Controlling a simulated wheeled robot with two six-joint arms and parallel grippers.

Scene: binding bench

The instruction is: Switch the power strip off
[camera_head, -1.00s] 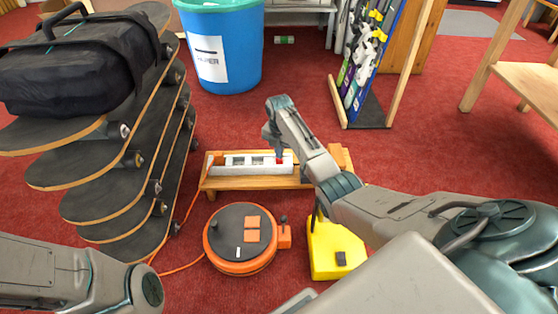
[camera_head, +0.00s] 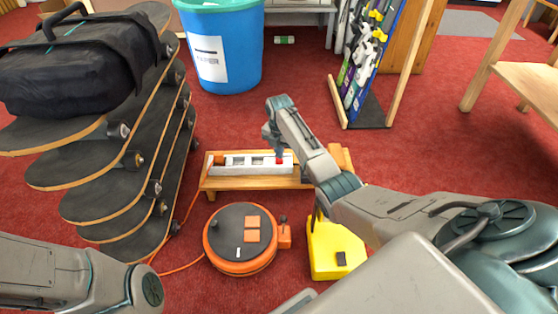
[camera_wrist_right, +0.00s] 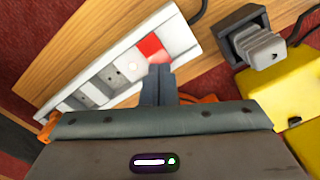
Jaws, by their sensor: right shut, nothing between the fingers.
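The white power strip (camera_head: 240,171) lies along a low wooden bench in the head view. Its red switch (camera_head: 280,161) is at the right end. In the right wrist view the strip (camera_wrist_right: 118,72) runs diagonally, with sockets below the red switch (camera_wrist_right: 151,47). My right gripper (camera_head: 278,152) points down at the switch end. Its fingers are shut and empty, and in the wrist view the fingertips (camera_wrist_right: 159,68) reach the switch's lower edge. I cannot tell whether they touch it or how the switch is set. My left gripper is out of view; only a left arm link shows.
An orange cable reel (camera_head: 240,238) and a yellow object (camera_head: 335,250) stand in front of the wooden bench (camera_head: 240,184). Stacked skateboards (camera_head: 130,200) rise at left, a blue bin (camera_head: 225,55) behind.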

